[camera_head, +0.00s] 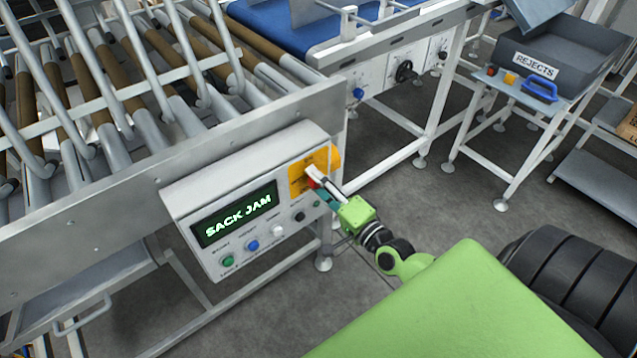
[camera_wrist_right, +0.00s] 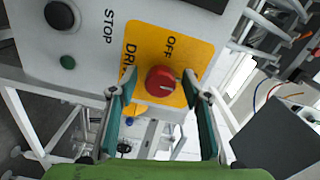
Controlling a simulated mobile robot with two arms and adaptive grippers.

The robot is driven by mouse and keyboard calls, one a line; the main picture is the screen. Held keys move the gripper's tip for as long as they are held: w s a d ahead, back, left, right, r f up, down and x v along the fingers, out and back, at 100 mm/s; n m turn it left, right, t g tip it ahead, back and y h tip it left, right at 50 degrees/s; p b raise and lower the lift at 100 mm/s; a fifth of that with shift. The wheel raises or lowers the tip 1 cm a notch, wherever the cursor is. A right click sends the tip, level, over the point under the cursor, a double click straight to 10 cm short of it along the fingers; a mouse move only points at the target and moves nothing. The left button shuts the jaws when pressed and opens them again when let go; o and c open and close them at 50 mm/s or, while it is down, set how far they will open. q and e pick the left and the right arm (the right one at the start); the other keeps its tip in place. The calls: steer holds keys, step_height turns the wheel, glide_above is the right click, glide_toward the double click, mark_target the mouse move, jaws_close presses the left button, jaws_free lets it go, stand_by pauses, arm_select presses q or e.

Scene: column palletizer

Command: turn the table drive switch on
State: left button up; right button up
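The table drive switch is a round red knob (camera_wrist_right: 158,82) on a yellow plate (camera_wrist_right: 190,42) in the right wrist view. The letters OFF show beside it, and a partly hidden word begins with DR. A pale mark shows on the knob. In the head view the yellow plate (camera_head: 295,172) is at the right end of the control box, and the gripper hides most of the knob. My right gripper (camera_head: 318,180) is at the plate; its fingers (camera_wrist_right: 157,97) are apart, one on each side of the knob. I cannot tell whether they touch it. My left gripper is not in view.
The control box (camera_head: 185,205) has a display (camera_head: 237,214) reading SACK JAM and several buttons. A dark round button (camera_wrist_right: 62,15) marked STOP is near the switch. A roller table (camera_head: 60,110) stands behind. A grey REJECTS bin (camera_head: 590,45) is at the right, with floor (camera_head: 410,190) between.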

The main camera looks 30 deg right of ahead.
steer(key=s+d, duration=0.1)
steer(key=s, duration=1.1)
stand_by(0.5)
steer(key=s+f+n+g, duration=0.3)
steer(key=f, duration=0.8)
steer(key=s+f+n+g+h, duration=0.1)
steer(key=s+f+n+g, duration=0.15)
steer(key=f, duration=0.75)
steer(key=s+f+n+g, duration=0.2)
steer(key=s+f+n, duration=0.15)
steer(key=f, duration=0.75)
steer(key=s+a+f+n+g, duration=0.4)
steer(key=s+a+f, duration=0.1)
steer(key=s+f, duration=0.4)
steer(key=s+a+f+n+g, duration=0.4)
steer(key=s+f, duration=0.5)
steer(key=s, duration=0.5)
steer(key=shift+a+f+g, duration=0.35)
steer(key=shift+g, duration=0.4)
